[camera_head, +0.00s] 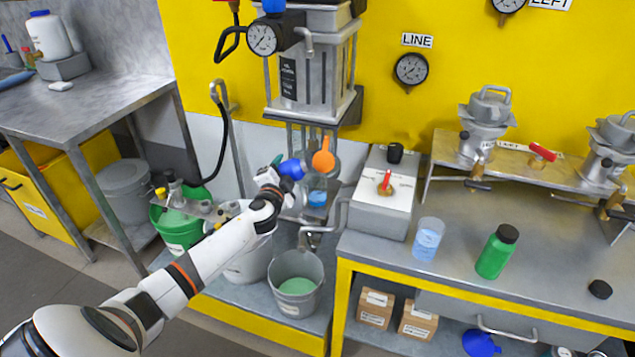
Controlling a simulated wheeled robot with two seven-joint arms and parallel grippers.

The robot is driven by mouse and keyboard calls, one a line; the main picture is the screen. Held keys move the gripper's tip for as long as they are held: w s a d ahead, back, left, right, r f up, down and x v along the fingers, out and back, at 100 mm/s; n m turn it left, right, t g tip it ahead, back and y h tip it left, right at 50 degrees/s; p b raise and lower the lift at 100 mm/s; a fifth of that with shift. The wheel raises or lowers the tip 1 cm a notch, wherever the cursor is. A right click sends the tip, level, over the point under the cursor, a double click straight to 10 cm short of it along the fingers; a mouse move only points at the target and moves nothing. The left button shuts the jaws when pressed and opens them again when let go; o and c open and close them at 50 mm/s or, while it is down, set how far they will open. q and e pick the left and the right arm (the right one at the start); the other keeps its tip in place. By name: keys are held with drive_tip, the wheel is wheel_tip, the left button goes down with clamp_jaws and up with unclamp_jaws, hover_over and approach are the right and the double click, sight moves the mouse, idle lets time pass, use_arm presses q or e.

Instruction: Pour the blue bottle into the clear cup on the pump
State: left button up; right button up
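My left arm reaches in from the lower left. Its gripper (278,171) is at the pump, seemingly shut on a small blue object, which I take to be the blue bottle (292,168). The bottle lies tilted, its right end close to a round orange part (323,159); whether they touch I cannot tell. The clear cup (317,188) stands on the pump below and right of the bottle, with blue liquid in its lower part. The bottle's mouth and the fingertips are too small to make out clearly. My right gripper is not in view.
A grey bucket (297,284) with green liquid and a green bucket (180,230) stand below. A grey box with a red switch (386,183) is right of the pump. A clear beaker of blue liquid (427,240) and a green bottle (497,252) stand on the bench.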

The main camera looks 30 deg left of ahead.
use_arm(q)
drive_tip(key=shift+a+r+m+p, duration=0.15)
drive_tip(key=shift+r+m+p, duration=0.5)
drive_tip(key=shift+m+p, duration=0.5)
idle(1.8)
drive_tip(key=shift+w+d+r+m+p, duration=0.1)
drive_tip(key=shift+d+r+m+p, duration=0.1)
drive_tip(key=shift+r+m+p, duration=0.45)
idle(2.1)
